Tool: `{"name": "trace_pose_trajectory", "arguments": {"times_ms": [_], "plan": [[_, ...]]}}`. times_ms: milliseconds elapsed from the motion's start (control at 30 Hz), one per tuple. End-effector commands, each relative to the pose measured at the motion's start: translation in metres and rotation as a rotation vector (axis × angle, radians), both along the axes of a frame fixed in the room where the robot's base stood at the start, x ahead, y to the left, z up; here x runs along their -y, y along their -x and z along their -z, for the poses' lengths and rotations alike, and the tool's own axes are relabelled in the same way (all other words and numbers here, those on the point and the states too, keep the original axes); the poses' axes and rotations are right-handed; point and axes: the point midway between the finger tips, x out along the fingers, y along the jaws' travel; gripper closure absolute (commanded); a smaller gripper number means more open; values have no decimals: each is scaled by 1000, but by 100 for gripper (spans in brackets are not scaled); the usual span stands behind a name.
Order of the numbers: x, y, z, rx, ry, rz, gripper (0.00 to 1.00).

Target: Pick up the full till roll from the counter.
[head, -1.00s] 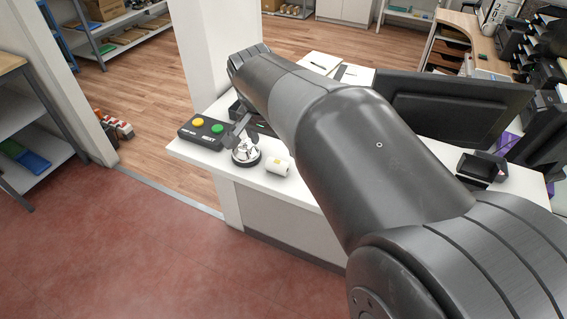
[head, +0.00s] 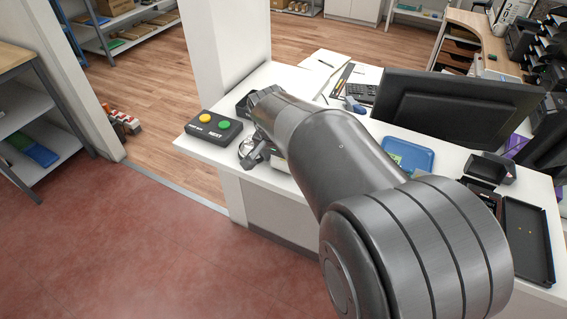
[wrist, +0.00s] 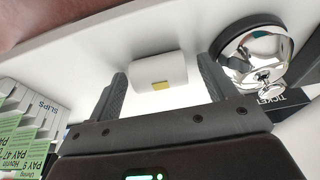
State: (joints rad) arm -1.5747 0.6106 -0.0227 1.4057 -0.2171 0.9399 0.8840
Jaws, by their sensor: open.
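The till roll (wrist: 158,66), a white cylinder with a small yellow patch, lies on its side on the white counter (wrist: 75,62) in the wrist view. My gripper (wrist: 162,84) is open, one finger toward each end of the roll. The roll is just ahead of the fingertips, and I see no firm contact. In the head view my arm covers most of the roll (head: 280,164), and my gripper (head: 256,156) is partly hidden by my own wrist.
A shiny service bell (wrist: 254,52) stands close to the right finger in the wrist view. Green printed slips (wrist: 28,145) lie at the left. In the head view a button box (head: 213,128) sits at the counter's left end, with a monitor (head: 450,112) and blue tray (head: 406,154) farther right.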

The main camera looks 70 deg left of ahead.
Motion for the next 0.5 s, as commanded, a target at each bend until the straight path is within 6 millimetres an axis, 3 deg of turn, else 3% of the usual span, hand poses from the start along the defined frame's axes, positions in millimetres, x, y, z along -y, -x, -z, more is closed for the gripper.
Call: {"name": "trace_pose_trajectory", "arguments": {"times_ms": [67,500], "plan": [[0,0,0,0,0,0,24],[0,0,0,-1,1,0,60]]}}
